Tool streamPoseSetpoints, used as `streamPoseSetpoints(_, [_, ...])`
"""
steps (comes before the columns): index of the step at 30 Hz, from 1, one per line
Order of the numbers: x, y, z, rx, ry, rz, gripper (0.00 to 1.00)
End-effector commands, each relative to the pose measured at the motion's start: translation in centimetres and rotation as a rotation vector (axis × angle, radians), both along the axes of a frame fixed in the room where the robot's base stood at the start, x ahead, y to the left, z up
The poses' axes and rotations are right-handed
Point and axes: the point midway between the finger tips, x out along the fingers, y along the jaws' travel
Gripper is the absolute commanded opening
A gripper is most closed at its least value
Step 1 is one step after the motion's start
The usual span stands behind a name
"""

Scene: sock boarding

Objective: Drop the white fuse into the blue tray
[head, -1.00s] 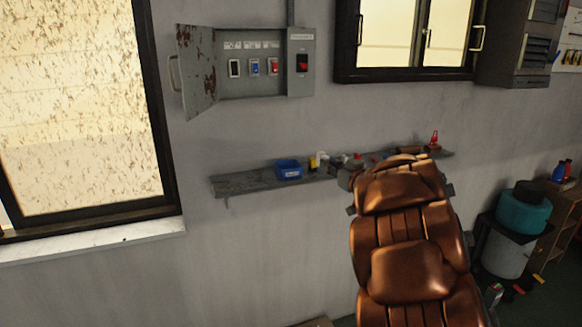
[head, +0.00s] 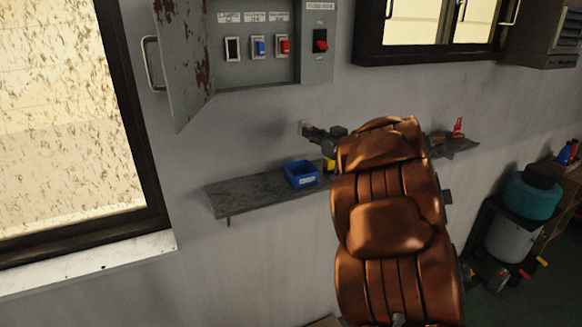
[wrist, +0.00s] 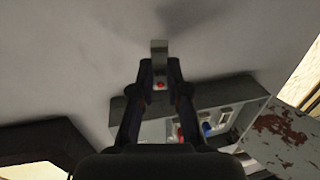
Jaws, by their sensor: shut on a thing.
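The blue tray (head: 301,180) sits on the wall shelf, with a pale label on its front. My gripper (head: 311,130) is above the shelf and the tray, close to the wall. It is shut on a small pale block (head: 304,127), which looks like the white fuse. In the wrist view, the block (wrist: 159,48) sticks out past the fingertips of my gripper (wrist: 159,75), and a small red spot shows between the fingers. The inside of the tray is only partly visible.
The grey shelf (head: 250,194) has free room left of the tray. A yellow item (head: 328,165) stands right of it. My arm hides the shelf's middle. The open fuse box (head: 255,70) hangs above, with its rusty door (head: 184,60) swung left.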

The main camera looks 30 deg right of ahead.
Motion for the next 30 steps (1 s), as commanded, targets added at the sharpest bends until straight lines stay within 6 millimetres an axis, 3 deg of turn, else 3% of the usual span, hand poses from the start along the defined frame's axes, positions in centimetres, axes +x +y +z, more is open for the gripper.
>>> streamPoseSetpoints(8, [-0.3, -0.5, -1.0, 0.0, 0.0, -0.009, 0.0])
streamPoseSetpoints(22, [-0.2, -0.4, -5.6, 0.0, 0.0, -0.007, 0.0])
streamPoseSetpoints(30, [-0.2, -0.3, -6.0, 0.0, -0.001, -0.006, 0.0])
